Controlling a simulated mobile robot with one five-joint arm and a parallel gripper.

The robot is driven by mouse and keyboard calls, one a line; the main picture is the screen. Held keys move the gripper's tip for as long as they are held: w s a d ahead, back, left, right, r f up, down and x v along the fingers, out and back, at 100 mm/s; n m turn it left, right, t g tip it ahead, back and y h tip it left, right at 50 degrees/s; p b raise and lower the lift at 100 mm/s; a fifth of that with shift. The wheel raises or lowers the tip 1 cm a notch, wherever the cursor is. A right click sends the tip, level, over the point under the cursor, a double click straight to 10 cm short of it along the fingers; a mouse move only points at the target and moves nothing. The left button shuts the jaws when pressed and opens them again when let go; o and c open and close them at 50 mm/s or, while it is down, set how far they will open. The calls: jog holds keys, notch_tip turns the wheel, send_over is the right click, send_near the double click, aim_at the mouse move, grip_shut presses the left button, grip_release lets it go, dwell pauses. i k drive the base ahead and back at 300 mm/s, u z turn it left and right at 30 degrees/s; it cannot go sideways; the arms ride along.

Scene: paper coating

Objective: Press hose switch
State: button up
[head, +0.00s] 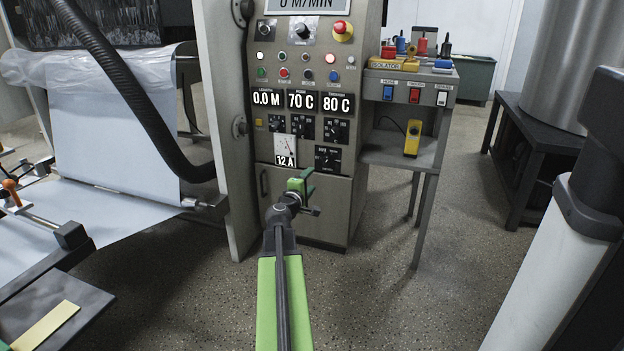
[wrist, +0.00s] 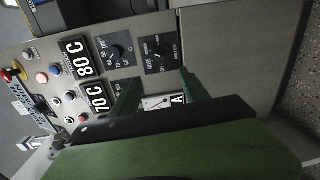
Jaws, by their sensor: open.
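The hose switch (head: 388,93) is the blue rocker at the left of three on the front of a grey bench, under a label that seems to read HOSE. A red switch (head: 414,95) and a white switch (head: 441,98) sit to its right. My gripper (head: 305,187) is in front of the lower control cabinet, below and left of the hose switch and apart from it. In the wrist view my gripper (wrist: 158,92) has its green fingers spread and empty, facing the cabinet panel. The hose switch cannot be made out in the wrist view.
The control cabinet (head: 347,190) with dials and displays stands left of the bench (head: 400,155). A yellow handheld device (head: 412,138) is on the bench's lower shelf. A paper machine with a black hose (head: 130,90) is at left. A dark table (head: 545,155) stands right; floor between is clear.

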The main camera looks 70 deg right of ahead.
aim_at(387, 91)
jog(key=u, duration=0.1)
jog(key=k, duration=0.85)
jog(key=z, duration=0.1)
